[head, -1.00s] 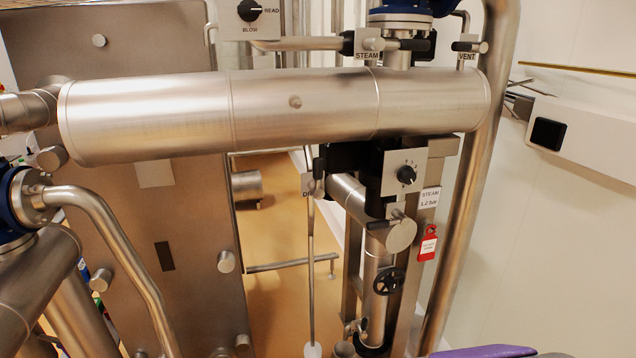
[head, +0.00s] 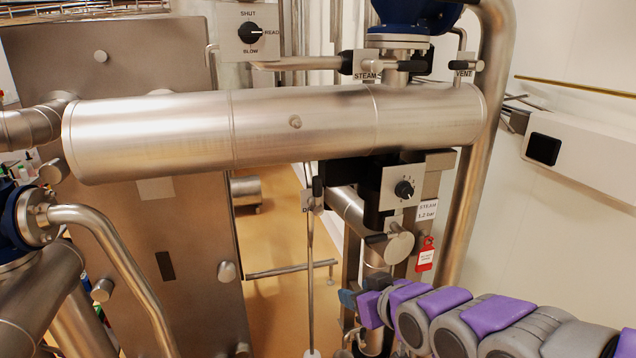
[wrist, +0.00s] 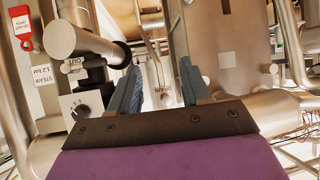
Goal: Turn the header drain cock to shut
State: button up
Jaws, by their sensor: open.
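The header drain cock (head: 317,188) hangs below the big steel header in the head view. Its black lever grip points up, above a thin vertical pipe. Its small label plate (head: 307,203) is mostly covered; only a "D" reads. In the wrist view, the drain label (wrist: 166,98) appears upside down between my fingers, farther off. My gripper (head: 357,302) is at the lower right of the cock in the head view. In the wrist view, its two blue-grey fingers (wrist: 160,88) are spread apart with nothing between them. I see no contact with the cock.
The header (head: 270,125) spans above. A selector knob plate (head: 403,188) and a capped steel stub (head: 399,247) lie right of the cock; a red tag (head: 425,254) hangs beyond. A bent pipe (head: 125,265) stands at left. Open floor (head: 277,230) shows behind the drain pipe.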

aim_at(320, 190)
jog(key=w+r+t+y+p, duration=0.1)
jog(key=w+r+t+y, duration=0.3)
jog(key=r, duration=0.9)
jog(key=shift+n+t+h, duration=0.3)
jog(key=shift+t+h, duration=0.2)
jog(key=shift+t, duration=0.2)
jog(key=x, duration=1.6)
jog(key=shift+w+d+f+p, duration=0.15)
jog(key=shift+d+f+p, duration=0.15)
jog(key=shift+d+f, duration=0.1)
jog(key=shift+r+x, duration=0.2)
jog(key=shift+x, duration=0.75)
jog(key=shift+c, duration=0.2)
jog(key=shift+d, duration=0.1)
grip_shut()
